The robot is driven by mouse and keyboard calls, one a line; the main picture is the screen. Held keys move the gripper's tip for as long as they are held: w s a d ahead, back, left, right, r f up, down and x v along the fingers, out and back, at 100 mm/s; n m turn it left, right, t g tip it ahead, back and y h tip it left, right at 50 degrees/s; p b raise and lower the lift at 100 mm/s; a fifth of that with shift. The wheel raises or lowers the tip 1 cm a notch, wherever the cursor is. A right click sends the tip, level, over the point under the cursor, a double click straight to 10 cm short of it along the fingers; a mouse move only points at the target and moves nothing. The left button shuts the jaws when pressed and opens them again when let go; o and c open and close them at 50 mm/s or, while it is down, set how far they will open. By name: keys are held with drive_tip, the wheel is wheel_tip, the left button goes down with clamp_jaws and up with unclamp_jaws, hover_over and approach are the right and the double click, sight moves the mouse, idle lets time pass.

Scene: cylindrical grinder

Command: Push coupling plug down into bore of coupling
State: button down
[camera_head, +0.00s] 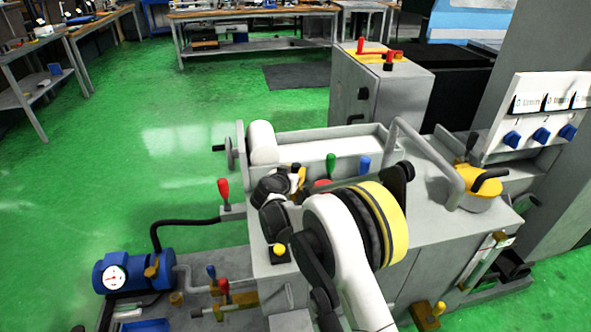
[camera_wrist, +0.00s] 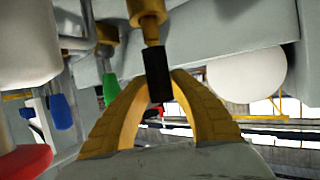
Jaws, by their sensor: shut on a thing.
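In the wrist view my gripper (camera_wrist: 160,88) has its two yellow fingers closed around a black cylindrical piece, which I take for the coupling plug (camera_wrist: 156,72). A brass stem and a wider brass body, apparently the coupling (camera_wrist: 147,8), line up with the black piece at the top of the picture. The brass stem meets the end of the black piece. How deep any part sits in the bore cannot be seen. In the head view my gripper (camera_head: 297,178) is at the grinder's front left, mostly hidden behind my wrist.
The grey grinder (camera_head: 440,240) surrounds the work spot. A green knob (camera_head: 331,165), a blue knob (camera_head: 364,165) and a red-handled lever (camera_head: 223,189) stand close by. A white cylinder (camera_head: 262,142) is behind. A blue pump (camera_head: 125,272) stands at lower left. Open green floor lies left.

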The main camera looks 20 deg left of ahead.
drive_tip(key=shift+f, duration=1.4)
drive_tip(key=c, duration=1.2)
unclamp_jaws()
drive_tip(key=v, duration=1.2)
drive_tip(key=shift+r, duration=0.1)
